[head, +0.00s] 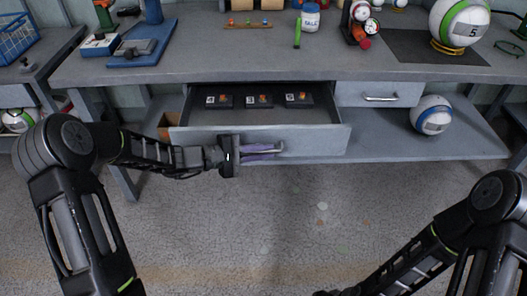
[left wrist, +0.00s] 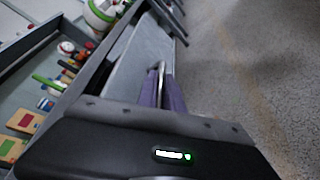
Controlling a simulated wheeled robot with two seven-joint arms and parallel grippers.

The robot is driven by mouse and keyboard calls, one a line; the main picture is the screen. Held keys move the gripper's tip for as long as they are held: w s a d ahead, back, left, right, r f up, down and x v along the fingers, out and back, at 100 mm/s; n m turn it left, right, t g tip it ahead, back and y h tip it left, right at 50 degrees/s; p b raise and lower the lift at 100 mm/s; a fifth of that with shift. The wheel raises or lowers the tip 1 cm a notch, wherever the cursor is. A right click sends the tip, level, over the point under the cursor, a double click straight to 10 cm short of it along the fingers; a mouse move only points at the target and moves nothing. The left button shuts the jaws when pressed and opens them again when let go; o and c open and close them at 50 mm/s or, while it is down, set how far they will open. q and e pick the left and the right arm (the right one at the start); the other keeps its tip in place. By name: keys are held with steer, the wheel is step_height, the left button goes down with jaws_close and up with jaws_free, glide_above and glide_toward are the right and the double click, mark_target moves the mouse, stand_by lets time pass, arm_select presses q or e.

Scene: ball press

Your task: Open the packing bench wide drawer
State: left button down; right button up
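The packing bench wide drawer (head: 262,117) is pulled well out from under the bench top (head: 240,64), and its inside shows. Three dark trays with small labelled pieces (head: 259,101) sit in it. My left gripper (head: 264,150) is at the drawer's front panel, its purple fingers on either side of the metal handle (head: 279,147). In the left wrist view the handle (left wrist: 161,72) runs between the two close fingers (left wrist: 162,92); the exact contact is partly hidden. My right arm (head: 440,245) is at the lower right; its fingers are outside the picture.
A narrower drawer (head: 378,94) to the right is shut. A blue and white ball (head: 431,115) sits on the lower shelf (head: 400,142). The bench top carries a ball on a stand (head: 459,28), a jar (head: 310,17) and tools.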

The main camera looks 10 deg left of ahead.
arm_select(q)
steer(key=c, duration=1.8)
jaws_free()
steer(key=shift+o, duration=0.2)
steer(key=shift+a, duration=0.1)
steer(key=v, duration=0.7)
steer(key=shift+s+a+r, duration=0.15)
steer(key=shift+s+a, duration=0.05)
steer(key=shift+a, duration=0.05)
